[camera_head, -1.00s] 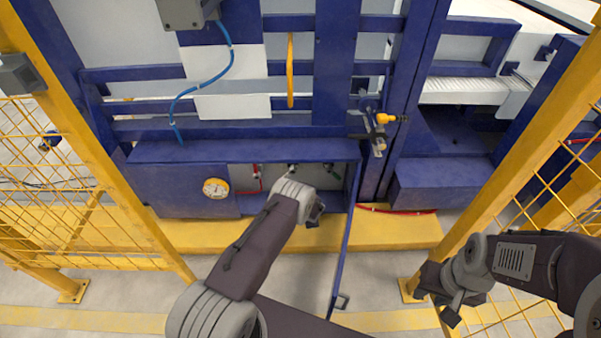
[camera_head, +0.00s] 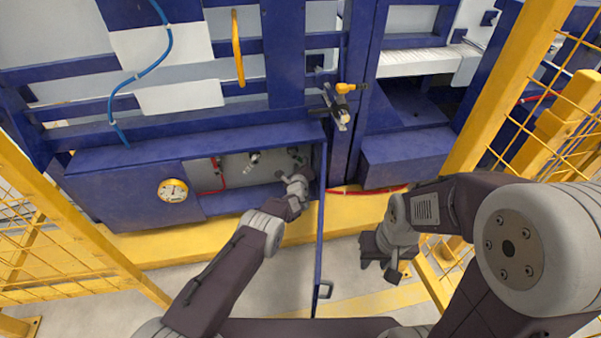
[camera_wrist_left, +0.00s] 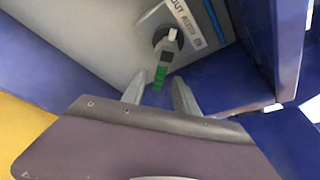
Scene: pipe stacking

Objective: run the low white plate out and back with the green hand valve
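The green hand valve has a green grip (camera_wrist_left: 160,75) on a dark round fitting, on the grey panel in the left wrist view. It shows small in the head view (camera_head: 296,153). My left gripper (camera_wrist_left: 159,91) is open, its two fingers apart just short of the green grip and to either side of it. In the head view my left gripper (camera_head: 298,181) reaches into the open blue cabinet. The low white plate (camera_head: 180,97) sits on the blue frame, below another white plate. My right gripper (camera_head: 378,263) hangs right of the cabinet door, its fingers unclear.
The open blue cabinet door (camera_head: 320,220) stands between my two arms. A gauge (camera_head: 172,190) is on the cabinet's left front. A second valve (camera_head: 254,157) with a red hose is inside. Yellow fence panels (camera_head: 70,235) stand on both sides. A label (camera_wrist_left: 184,20) reads "OUT".

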